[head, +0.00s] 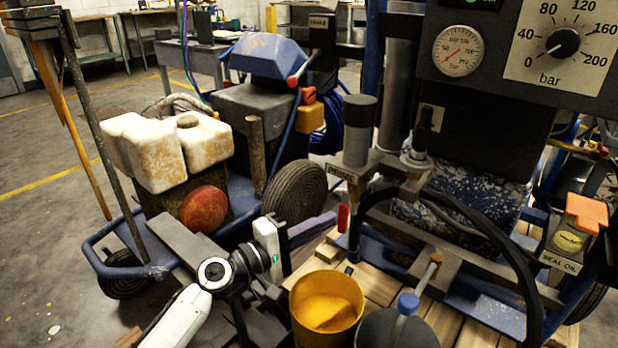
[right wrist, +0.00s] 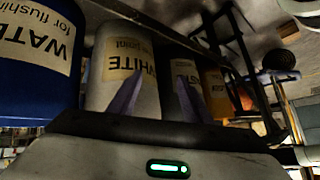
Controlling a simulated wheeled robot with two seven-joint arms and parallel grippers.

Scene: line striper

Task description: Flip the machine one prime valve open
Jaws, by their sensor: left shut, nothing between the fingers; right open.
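A small red lever (head: 343,217) hangs below a metal block with a small label (head: 343,174) on the near machine; the label is too small to read surely. The lever points down. My left gripper (head: 333,218) is shut and empty, its purple-grey fingers pointing right with the tips close beside the lever; I cannot tell whether they touch. A second red lever (head: 297,79) sits on the farther machine at the back. My right gripper (right wrist: 160,78) is open in the right wrist view, its two fingers apart in front of a pail labelled WHITE (right wrist: 110,65).
A yellow paint bucket (head: 327,305) and a dark container with a blue knob (head: 408,304) stand in front on the wooden pallet (head: 380,285). A gauge panel (head: 560,45) overhangs at right. A blue WATER pail (right wrist: 40,90) stands at left in the right wrist view.

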